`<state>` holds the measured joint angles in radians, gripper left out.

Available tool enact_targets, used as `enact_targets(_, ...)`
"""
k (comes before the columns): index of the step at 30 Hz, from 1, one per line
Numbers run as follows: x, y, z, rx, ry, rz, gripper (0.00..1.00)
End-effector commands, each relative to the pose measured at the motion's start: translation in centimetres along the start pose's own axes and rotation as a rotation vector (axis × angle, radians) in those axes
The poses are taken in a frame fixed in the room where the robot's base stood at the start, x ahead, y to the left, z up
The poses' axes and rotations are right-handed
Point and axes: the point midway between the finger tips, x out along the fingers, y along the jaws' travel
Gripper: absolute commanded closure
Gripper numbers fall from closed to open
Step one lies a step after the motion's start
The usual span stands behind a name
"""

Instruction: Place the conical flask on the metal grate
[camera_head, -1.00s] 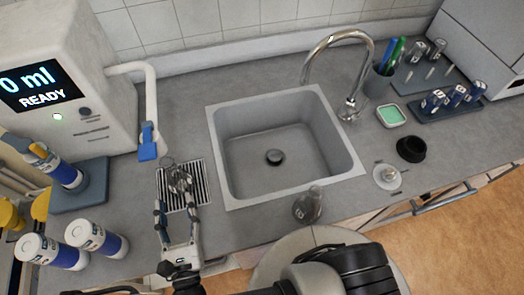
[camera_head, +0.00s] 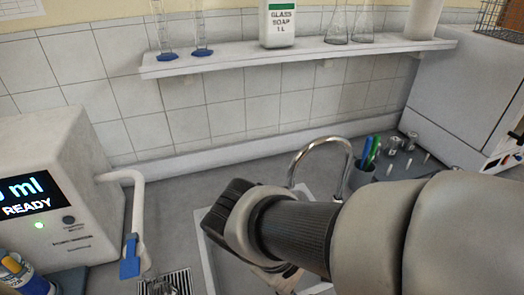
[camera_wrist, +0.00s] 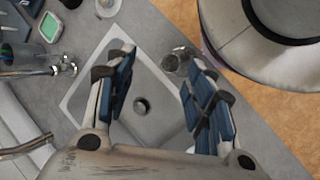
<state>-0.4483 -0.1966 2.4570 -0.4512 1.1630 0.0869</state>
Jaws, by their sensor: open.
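My gripper (camera_wrist: 158,58) is open and empty in the wrist view, its blue-padded fingers spread above the sink. A small clear glass vessel (camera_wrist: 177,61) stands on the counter by the sink rim, close to the right fingertip in that view; I cannot tell its shape for certain. The metal grate (camera_head: 178,276) is cut off by the bottom edge of the head view. A faint clear glass shape seems to stand on it, too unclear to name. In the head view my arm hides most of the sink and the gripper's fingers.
The sink (camera_wrist: 158,107) and curved tap (camera_head: 322,145) lie under and behind my arm. A white dispenser (camera_head: 55,190) with a blue-tipped spout stands left. Two conical flasks (camera_head: 338,27) (camera_head: 363,27) stand on the wall shelf (camera_head: 300,58). A round stool (camera_wrist: 265,45) stands beyond the counter edge.

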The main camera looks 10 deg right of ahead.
Motion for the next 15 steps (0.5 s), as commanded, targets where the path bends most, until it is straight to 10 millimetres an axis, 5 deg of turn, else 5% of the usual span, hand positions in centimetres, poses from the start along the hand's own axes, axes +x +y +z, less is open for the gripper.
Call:
enact_targets(7,-3.3,0.6,1.4,0.456,0.344,-0.252,0.51)
enact_targets(15,-6.0,1.6,1.7,0.673,0.547,-0.322,0.51)
